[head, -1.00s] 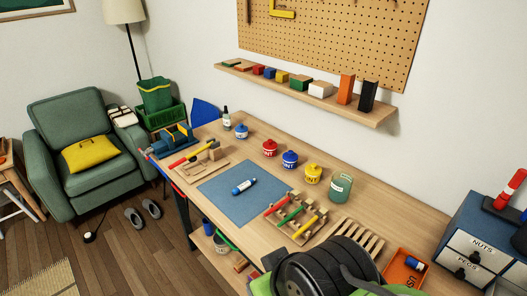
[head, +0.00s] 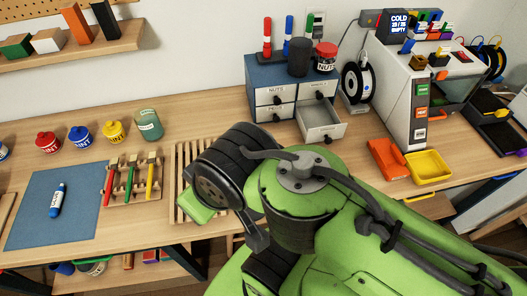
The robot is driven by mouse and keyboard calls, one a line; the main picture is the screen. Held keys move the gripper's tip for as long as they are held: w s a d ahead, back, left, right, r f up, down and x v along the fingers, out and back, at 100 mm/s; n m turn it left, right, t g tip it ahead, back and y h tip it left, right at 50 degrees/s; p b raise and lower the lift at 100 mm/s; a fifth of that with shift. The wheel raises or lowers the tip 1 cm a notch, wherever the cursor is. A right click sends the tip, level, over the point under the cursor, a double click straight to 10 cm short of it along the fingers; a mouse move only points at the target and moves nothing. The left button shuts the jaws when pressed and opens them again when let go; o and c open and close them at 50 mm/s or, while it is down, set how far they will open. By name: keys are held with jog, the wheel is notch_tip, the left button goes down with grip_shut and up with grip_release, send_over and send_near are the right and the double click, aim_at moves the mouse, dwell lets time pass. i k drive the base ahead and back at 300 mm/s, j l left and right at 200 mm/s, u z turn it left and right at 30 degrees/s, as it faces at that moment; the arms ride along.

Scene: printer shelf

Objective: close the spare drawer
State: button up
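A small blue cabinet (head: 262,74) with white drawer fronts stands at the back of the workbench in the head view. Its lower right drawer (head: 322,118) is pulled out towards the front and looks empty inside. Its front has a dark knob, and I cannot read its label, so I cannot confirm it is the spare drawer. The other drawers look shut; two read NUTS and PEGS. My green and black arm fills the lower middle, in front of the cabinet and apart from the drawer. My gripper does not show.
Markers, a dark cup and a red-lidded NUTS jar (head: 326,57) stand on the cabinet. A filament spool (head: 357,82) is right of it. Orange (head: 387,158) and yellow (head: 428,167) trays lie right of the drawer. Bare bench top (head: 215,110) shows left of the cabinet.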

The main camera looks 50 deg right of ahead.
aim_at(318, 121)
jog(key=z, duration=0.85)
jog(key=k+l+z, duration=0.1)
jog(key=z, duration=0.25)
jog(key=k+l+z, duration=0.1)
jog(key=l+z, duration=0.4)
jog(key=z, duration=0.2)
jog(key=j+u, duration=0.45)
jog(key=j, duration=0.35)
jog(key=i, duration=0.05)
